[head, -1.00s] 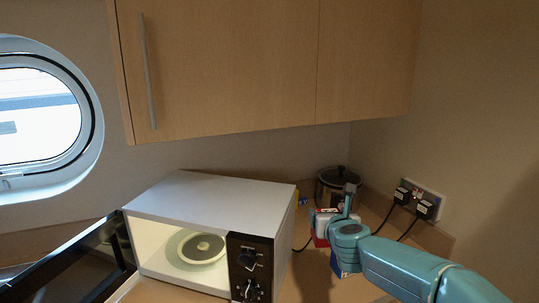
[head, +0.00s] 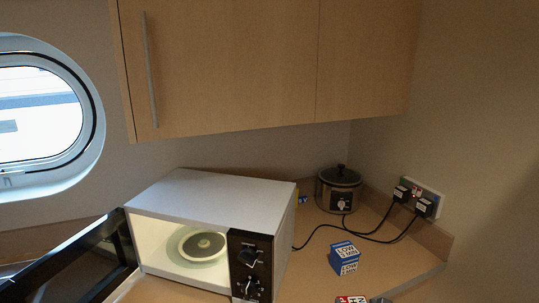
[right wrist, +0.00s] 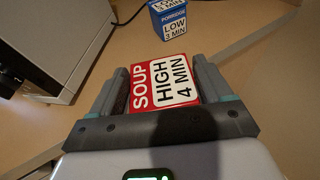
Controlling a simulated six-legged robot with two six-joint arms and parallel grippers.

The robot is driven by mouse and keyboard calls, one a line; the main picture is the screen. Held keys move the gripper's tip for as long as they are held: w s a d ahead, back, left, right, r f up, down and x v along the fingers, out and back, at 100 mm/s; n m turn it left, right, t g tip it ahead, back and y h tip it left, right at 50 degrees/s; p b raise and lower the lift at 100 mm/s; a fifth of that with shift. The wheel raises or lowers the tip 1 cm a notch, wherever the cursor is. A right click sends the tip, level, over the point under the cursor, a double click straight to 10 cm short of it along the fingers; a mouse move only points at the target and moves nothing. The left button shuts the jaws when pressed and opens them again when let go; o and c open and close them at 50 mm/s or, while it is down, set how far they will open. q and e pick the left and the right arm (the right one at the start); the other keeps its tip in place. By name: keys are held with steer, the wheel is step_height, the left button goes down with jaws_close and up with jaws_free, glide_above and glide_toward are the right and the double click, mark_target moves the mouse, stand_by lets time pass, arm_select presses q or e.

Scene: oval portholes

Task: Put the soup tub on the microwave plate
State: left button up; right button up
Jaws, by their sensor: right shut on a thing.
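The soup tub (right wrist: 160,82) is red and white, marked SOUP HIGH 4 MIN. My right gripper (right wrist: 163,72) is shut on it, one finger at each side, in the right wrist view. In the head view only a sliver of the tub (head: 350,299) shows at the bottom edge. The microwave (head: 205,200) stands open. Its round pale plate (head: 183,250) lies inside on the floor, with a darker greenish centre. The tub is outside the microwave, to its right and nearer me. My left gripper is not in view.
The microwave door (head: 75,265) hangs open to the left. A blue PORRIDGE LOW tub (head: 344,258) sits on the counter right of the microwave. A slow cooker (head: 338,190) stands behind, its cable (head: 370,238) running to wall plugs. A cupboard (head: 230,60) overhangs the counter.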

steer(key=s, duration=0.2)
steer(key=s+a+f, duration=0.1)
steer(key=shift+s+f+n+y, duration=0.1)
steer(key=shift+s+n+y, duration=0.05)
steer(key=shift+n+y, duration=0.25)
steer(key=shift+s+a, duration=0.1)
steer(key=shift+a, duration=0.05)
